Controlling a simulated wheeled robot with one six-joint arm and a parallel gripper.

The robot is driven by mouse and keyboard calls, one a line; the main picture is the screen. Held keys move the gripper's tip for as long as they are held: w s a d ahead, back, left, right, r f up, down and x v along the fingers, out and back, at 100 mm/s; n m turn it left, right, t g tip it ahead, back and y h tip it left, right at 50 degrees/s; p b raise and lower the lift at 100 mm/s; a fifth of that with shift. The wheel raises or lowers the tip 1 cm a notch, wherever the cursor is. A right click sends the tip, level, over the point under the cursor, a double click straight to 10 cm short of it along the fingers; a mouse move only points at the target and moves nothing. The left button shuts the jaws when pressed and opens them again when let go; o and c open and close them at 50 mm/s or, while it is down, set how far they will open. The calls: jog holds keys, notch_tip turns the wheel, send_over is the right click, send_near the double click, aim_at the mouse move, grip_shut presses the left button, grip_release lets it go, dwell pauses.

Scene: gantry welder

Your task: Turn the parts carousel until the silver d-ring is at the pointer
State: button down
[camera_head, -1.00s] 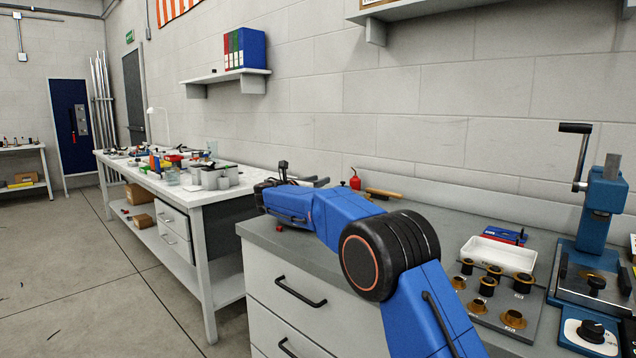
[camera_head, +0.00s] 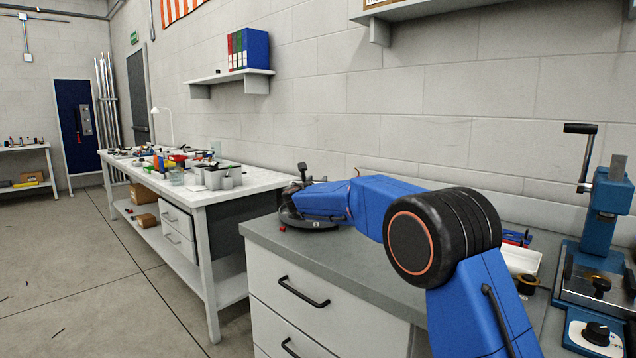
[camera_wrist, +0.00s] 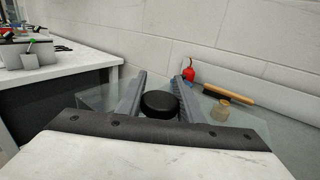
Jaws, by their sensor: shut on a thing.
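The parts carousel (camera_head: 318,224) shows in the head view as a dark round base at the far left end of the grey bench, mostly covered by my arm. My gripper shows in the wrist view (camera_wrist: 162,90), with one finger on each side of a black round knob (camera_wrist: 160,104). It is shut on this knob. A clear, greenish sheet lies around and below the knob. A small red piece (camera_head: 282,228) is at the carousel's left edge; I cannot tell if it is the pointer. I cannot make out the silver d-ring in either view.
In the wrist view a red bottle (camera_wrist: 189,73), a wooden-handled brush (camera_wrist: 230,95) and a small amber piece (camera_wrist: 220,111) are right of the knob. A white tray (camera_head: 521,259) and blue press (camera_head: 604,215) stand on the bench's right. A cluttered white bench (camera_head: 235,183) is at left.

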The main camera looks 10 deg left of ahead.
jog(key=shift+a+n+y, duration=0.2)
jog(key=shift+n+y, duration=0.2)
jog(key=shift+y, duration=0.2)
jog(key=c, duration=1.2)
grip_release()
jog(key=s, duration=1.7)
jog(key=shift+s, duration=0.25)
